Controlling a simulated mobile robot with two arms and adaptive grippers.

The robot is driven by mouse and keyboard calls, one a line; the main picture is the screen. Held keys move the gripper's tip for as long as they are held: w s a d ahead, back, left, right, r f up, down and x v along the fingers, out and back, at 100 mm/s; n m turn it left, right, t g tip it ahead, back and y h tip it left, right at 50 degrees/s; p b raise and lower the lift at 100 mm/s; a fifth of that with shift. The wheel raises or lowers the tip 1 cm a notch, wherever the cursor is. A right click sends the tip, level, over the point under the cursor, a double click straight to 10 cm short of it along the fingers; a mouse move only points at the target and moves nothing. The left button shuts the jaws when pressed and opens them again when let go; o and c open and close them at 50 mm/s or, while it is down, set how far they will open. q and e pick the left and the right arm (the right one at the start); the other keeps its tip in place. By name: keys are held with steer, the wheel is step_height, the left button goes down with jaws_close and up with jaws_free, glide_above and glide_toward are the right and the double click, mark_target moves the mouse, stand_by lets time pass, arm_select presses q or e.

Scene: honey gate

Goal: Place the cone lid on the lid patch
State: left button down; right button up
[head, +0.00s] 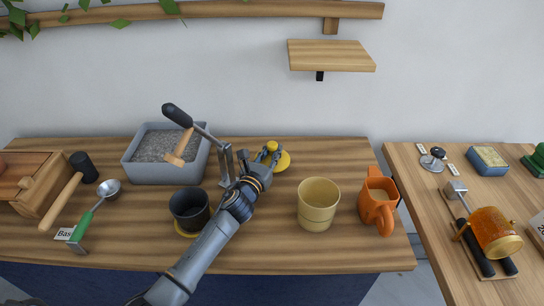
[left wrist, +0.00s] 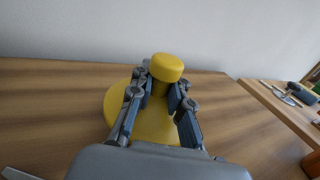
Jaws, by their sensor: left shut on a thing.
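The yellow cone lid (head: 284,161), a round disc with a knob on top, is at the back middle of the left wooden table. My left gripper (head: 267,152) reaches it from the front. In the left wrist view the lid's knob (left wrist: 167,67) stands between the two fingers of the left gripper (left wrist: 162,88), which are shut on it. The lid looks level and at or just above the table; I cannot tell which. No lid patch can be made out; the lid and arm may hide it. My right gripper is not in view.
A metal lever stand (head: 226,160) and grey gravel tray (head: 165,178) are left of the lid. A dark cup (head: 189,212), tan cup (head: 318,205) and orange fox-like mug (head: 378,202) stand nearer the front. A gap separates the right table (head: 435,205).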

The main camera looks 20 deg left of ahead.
arm_select(q)
steer(key=shift+f, duration=0.55)
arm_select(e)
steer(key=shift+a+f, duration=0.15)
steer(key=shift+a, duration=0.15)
arm_select(q)
steer(key=shift+f, duration=0.1)
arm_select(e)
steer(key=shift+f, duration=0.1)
arm_select(q)
steer(key=shift+f+b, duration=0.5)
steer(key=shift+b, duration=0.15)
steer(key=c, duration=1.3)
jaws_free()
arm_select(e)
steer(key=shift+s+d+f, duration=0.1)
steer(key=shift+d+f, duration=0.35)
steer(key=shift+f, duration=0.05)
arm_select(q)
steer(key=shift+s, duration=0.1)
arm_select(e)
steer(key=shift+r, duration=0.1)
